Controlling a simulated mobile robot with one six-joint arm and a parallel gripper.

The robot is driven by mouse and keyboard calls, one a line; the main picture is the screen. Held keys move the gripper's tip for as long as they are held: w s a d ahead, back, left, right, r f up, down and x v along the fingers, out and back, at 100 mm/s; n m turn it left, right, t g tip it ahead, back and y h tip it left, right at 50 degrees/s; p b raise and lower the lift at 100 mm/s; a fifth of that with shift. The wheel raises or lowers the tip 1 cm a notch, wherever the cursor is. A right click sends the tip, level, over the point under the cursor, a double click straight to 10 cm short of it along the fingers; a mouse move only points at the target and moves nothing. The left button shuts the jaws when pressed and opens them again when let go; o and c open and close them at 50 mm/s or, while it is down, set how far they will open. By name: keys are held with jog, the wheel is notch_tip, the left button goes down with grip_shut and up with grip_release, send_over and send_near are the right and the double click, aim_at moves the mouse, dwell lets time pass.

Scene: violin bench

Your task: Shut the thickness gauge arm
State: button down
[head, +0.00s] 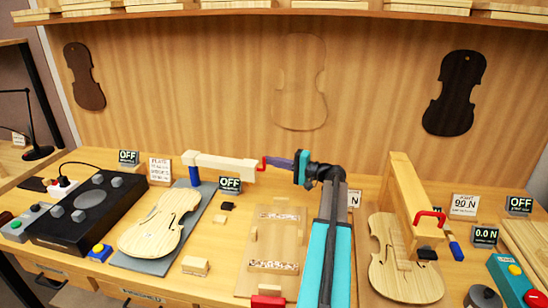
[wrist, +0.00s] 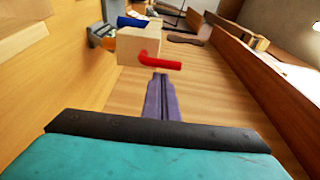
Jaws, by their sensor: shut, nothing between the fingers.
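The thickness gauge arm (head: 225,162) is a pale wooden bar on a blue post (head: 195,176). In the head view it stretches right from the post, behind the violin plate (head: 158,224) and not over its middle. A red handle (head: 262,164) is at its right end. In the wrist view, the bar's pale end block (wrist: 138,46) and red handle (wrist: 160,62) are just ahead of my gripper (wrist: 160,76). My gripper (head: 268,161) has its purple fingers shut and empty, their tips close to the handle. I cannot tell whether they touch it.
A grey base (head: 150,264) lies under the violin plate. A wooden tray (head: 268,275) lies in front of my gripper. Another wooden arm (head: 410,195) with a red handle stands over a second plate (head: 398,282) at right. The back panel (head: 230,90) rises behind the bench.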

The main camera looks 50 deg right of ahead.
jog(key=shift+s+a, duration=0.2)
jog(key=shift+a, duration=0.05)
